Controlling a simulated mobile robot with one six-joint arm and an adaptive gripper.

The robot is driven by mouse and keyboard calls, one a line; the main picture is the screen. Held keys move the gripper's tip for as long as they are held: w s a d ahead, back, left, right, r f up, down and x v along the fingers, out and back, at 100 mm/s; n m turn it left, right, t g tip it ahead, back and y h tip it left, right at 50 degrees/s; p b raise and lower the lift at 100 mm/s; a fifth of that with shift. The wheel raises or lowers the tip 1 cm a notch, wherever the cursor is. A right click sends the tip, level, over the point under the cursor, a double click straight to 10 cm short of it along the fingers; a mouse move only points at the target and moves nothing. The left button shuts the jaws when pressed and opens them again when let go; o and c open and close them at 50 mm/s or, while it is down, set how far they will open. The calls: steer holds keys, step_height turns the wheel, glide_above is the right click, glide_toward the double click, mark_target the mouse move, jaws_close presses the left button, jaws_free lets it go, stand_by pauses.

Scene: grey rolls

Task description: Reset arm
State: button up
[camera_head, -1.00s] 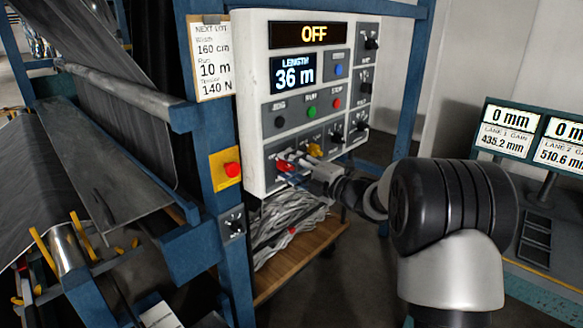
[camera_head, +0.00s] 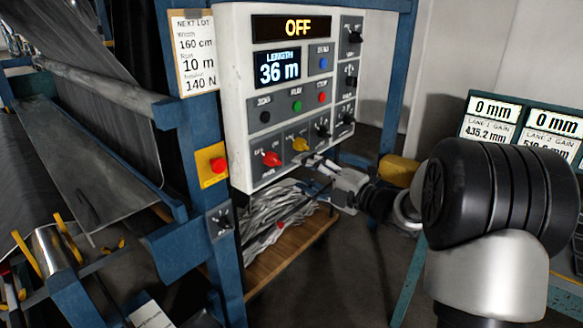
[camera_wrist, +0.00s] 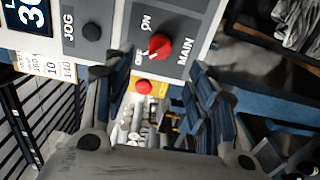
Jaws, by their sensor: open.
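My gripper (camera_head: 312,166) is open and empty, just right of and below the control panel (camera_head: 238,60). In the wrist view, the gripper's two dark fingers (camera_wrist: 163,82) are spread, with the red MAIN knob (camera_wrist: 160,46) beyond and above the gap between them. The fingers do not close on the knob. The panel's top display (camera_head: 297,27) reads OFF, and the length display (camera_head: 277,69) reads 36 m.
A blue post (camera_head: 197,150) with a red emergency button (camera_head: 218,165) stands left of the panel. Below is a wooden shelf (camera_head: 290,250) with grey strips (camera_head: 275,215). Lane displays (camera_head: 490,125) stand at right, behind my arm. Grey sheet material (camera_head: 85,150) fills the left.

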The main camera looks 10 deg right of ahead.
steer(key=shift+v, duration=1.05)
steer(key=s+d+r+m+h, duration=0.3)
steer(key=s+r+m+h, duration=0.25)
steer(key=m+h, duration=0.65)
steer(key=s+a+f+m+g, duration=0.3)
steer(key=s+f+m, duration=0.1)
steer(key=s, duration=0.6)
steer(key=s+a+f+m+g+y, duration=0.1)
steer(key=s+a+f+m+g, duration=0.2)
steer(key=s, duration=0.8)
steer(key=s+a+f+m+g, duration=0.3)
steer(key=s+m, duration=0.3)
steer(key=s, duration=0.4)
steer(key=shift+s+a+f+g, duration=0.4)
steer(key=shift+a+f, duration=0.15)
steer(key=shift+f, duration=0.3)
